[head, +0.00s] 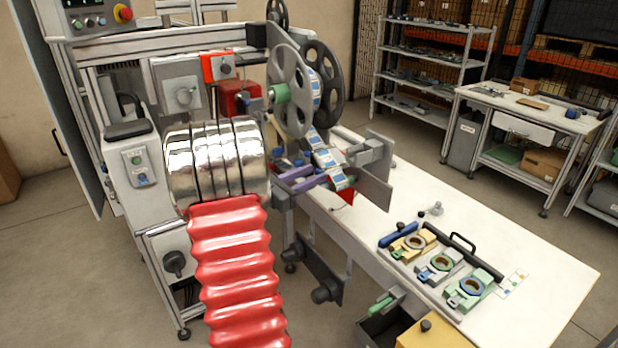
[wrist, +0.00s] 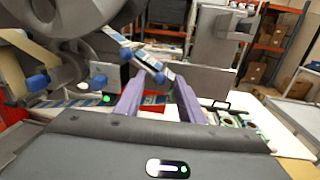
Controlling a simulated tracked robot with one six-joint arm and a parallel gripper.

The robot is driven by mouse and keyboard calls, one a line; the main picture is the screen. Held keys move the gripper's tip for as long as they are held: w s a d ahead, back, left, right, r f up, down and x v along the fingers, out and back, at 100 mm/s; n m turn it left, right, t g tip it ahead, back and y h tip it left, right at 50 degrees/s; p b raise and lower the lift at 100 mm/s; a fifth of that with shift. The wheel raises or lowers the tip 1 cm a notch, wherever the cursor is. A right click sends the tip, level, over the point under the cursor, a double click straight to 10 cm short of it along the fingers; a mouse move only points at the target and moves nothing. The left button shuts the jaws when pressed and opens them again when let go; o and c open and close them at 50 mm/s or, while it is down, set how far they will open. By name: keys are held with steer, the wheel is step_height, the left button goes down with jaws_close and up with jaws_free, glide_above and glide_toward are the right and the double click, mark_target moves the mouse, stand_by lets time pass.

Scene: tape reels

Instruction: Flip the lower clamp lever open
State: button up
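My gripper (head: 313,177) has two purple fingers beside the labelled tape path of the machine. In the wrist view my gripper (wrist: 158,82) shows its fingers spread, with nothing held between them. The label tape (head: 324,157) runs down from the large grey reel (head: 293,100), behind and beside the fingers. In the wrist view, blue-ended parts show at the left (wrist: 38,82) and just beyond the fingertips (wrist: 160,77). I cannot tell which part is the lower clamp lever, or its position; the machine and fingers partly hide that area.
A grey upright plate (head: 372,187) stands right of my gripper. The white worktop (head: 530,265) carries a tray with several coloured fixtures (head: 440,262) and a black handle. A yellow box (head: 432,333) is at the front.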

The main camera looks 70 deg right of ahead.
jaws_close()
stand_by(0.5)
steer(key=shift+a, duration=0.2)
steer(key=shift+d, duration=0.15)
